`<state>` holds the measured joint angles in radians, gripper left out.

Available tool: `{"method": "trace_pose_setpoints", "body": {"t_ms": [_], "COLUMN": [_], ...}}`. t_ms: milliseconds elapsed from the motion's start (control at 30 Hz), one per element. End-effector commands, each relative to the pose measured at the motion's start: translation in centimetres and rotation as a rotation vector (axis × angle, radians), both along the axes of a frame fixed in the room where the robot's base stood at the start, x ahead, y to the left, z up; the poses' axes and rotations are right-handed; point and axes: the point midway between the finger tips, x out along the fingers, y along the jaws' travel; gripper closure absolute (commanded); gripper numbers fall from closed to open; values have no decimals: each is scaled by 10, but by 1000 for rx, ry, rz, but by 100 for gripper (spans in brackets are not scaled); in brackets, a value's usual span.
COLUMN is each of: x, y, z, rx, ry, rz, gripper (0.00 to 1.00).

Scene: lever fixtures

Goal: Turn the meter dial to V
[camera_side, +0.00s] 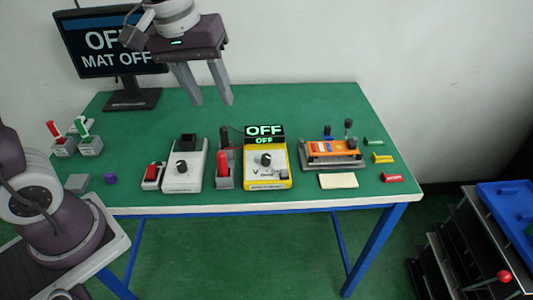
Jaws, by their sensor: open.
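The yellow meter (282,183) stands near the middle front of the green table, with a white face and a display reading OFF in green. Its black dial (266,159) sits in the middle of the face. A letter V shows faintly at the lower left of the dial; the other marks and the dial's exact pointing are too small to tell. My gripper (212,103) hangs above the back part of the table, up and left of the meter. Its two fingers point down, spread apart, with nothing between them.
A white box with a black knob (182,166) and a red-handled lever fixture (223,170) stand left of the meter. An orange fixture (332,148) is at right, with small coloured blocks beyond. A monitor (113,45) reading MAT OFF stands behind. The table's back right is clear.

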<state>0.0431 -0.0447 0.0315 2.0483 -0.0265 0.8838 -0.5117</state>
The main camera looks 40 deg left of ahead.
Motion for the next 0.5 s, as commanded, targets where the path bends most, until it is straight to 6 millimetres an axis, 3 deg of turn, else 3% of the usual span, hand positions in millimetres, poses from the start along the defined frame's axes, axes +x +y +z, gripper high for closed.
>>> {"method": "trace_pose_setpoints", "body": {"t_ms": [33,100,200,300,500], "x": [31,69,108,127,136], "y": [-2,-6,-9,-12,-13], "z": [-22,-56,-107,-145,-180], "rx": [-18,-37,-45,-45,-42], "ry": [60,123,191,234,259], "rz": [85,216,371,475,534], "gripper": [56,56,56,56,56]}}
